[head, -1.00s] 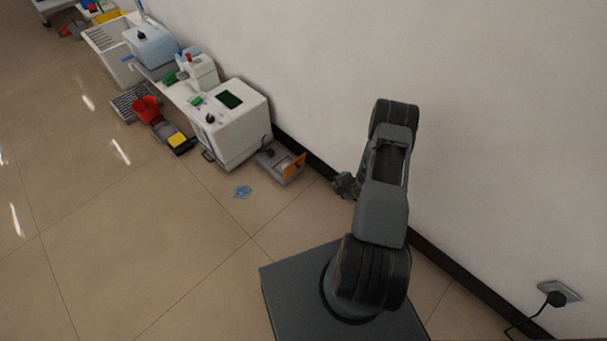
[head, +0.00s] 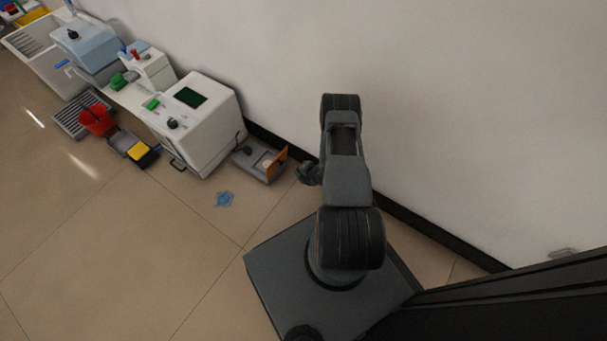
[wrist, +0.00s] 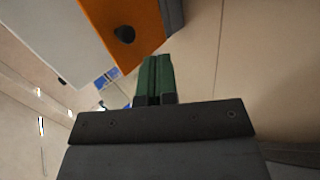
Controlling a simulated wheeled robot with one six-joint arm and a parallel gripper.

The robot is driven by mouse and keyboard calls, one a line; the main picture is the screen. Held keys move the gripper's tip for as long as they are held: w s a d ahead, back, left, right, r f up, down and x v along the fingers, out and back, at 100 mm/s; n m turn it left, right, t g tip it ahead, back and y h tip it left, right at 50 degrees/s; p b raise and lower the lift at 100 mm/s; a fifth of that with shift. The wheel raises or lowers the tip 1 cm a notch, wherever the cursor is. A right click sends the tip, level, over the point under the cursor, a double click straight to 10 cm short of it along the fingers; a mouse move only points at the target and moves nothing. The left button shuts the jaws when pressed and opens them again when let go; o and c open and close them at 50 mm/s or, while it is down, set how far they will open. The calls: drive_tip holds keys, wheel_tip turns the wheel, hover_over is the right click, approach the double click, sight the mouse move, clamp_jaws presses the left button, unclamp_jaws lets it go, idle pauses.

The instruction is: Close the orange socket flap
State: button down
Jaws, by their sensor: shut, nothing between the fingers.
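The orange flap (head: 277,162) stands raised at the right side of a low grey socket unit (head: 246,159) on the floor against the wall. In the wrist view the orange flap (wrist: 144,22) fills the upper middle, with a dark round knob on it. My gripper (head: 304,173) is just right of the flap in the head view, small and dark there. In the wrist view my gripper's green fingers (wrist: 156,68) are pressed together with nothing between them. Their tips are just below the orange flap; whether they touch it I cannot tell.
A white machine (head: 204,125) with a dark screen stands left of the socket unit. A yellow-and-grey pedal (head: 140,152) and red bucket (head: 98,120) are further left. Tiled floor in front is mostly clear.

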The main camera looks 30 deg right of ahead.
drive_tip(key=w+a+f+b, duration=0.1)
drive_tip(key=w+a+b, duration=0.1)
drive_tip(key=w, duration=0.4)
drive_tip(key=shift+w+a+f, duration=0.2)
drive_tip(key=shift+a+f, duration=0.05)
drive_tip(key=shift+f, duration=0.1)
drive_tip(key=shift+a+r, duration=0.1)
drive_tip(key=shift+r, duration=0.05)
